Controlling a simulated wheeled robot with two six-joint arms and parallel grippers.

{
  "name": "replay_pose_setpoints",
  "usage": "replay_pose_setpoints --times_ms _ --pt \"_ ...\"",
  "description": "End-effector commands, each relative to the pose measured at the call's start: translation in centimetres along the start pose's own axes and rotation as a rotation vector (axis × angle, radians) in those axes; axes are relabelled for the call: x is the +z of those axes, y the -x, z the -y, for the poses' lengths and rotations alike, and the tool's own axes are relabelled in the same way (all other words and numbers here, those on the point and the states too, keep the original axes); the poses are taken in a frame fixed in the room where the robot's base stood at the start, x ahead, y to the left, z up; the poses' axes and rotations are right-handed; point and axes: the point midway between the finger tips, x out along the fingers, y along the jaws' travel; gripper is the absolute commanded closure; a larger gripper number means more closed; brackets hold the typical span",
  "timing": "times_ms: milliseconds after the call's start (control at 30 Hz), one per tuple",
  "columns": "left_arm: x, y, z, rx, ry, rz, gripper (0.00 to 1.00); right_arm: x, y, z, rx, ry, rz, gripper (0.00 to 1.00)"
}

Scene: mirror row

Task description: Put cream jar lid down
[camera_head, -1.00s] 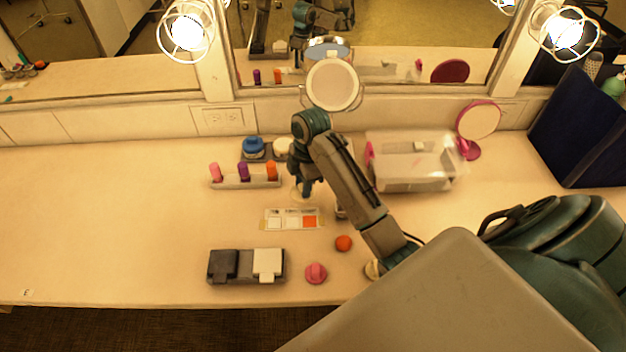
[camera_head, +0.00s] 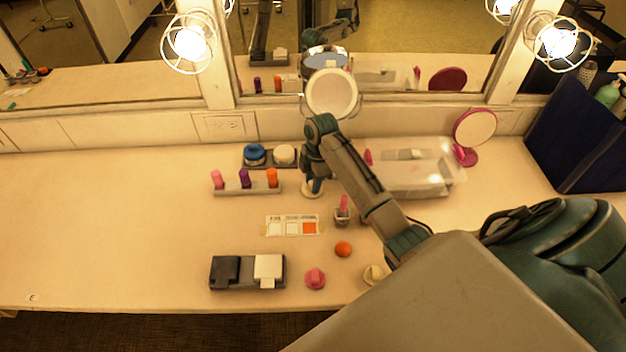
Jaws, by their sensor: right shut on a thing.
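My right gripper (camera_head: 314,184) points down over the middle of the counter, to the right of the lipstick rack. It is shut on a pale round piece, apparently the cream jar lid (camera_head: 307,192), low over or at the counter; whether it touches cannot be told. The lid is partly hidden by the fingers. The cream jar (camera_head: 285,154) stands beside a blue jar (camera_head: 254,153) on a dark tray, behind and left of the gripper. My left gripper is not in view.
Lipsticks stand in a rack (camera_head: 246,188). A round mirror (camera_head: 331,93) and a clear box (camera_head: 415,168) are behind. The counter's left side is free.

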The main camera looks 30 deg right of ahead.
Motion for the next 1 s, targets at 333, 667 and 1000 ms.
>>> replay_pose_setpoints --times_ms 333,667,1000 --pt "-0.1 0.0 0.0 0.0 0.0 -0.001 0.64 0.0 -0.2 0.0 0.0 0.0 0.0 0.48" --pt "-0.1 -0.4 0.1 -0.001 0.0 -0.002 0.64 0.0 1.2 -0.1 0.004 0.002 0.0 0.48" --pt "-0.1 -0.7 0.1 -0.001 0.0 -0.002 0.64 0.0 9.4 -0.1 0.003 0.001 0.001 0.48"
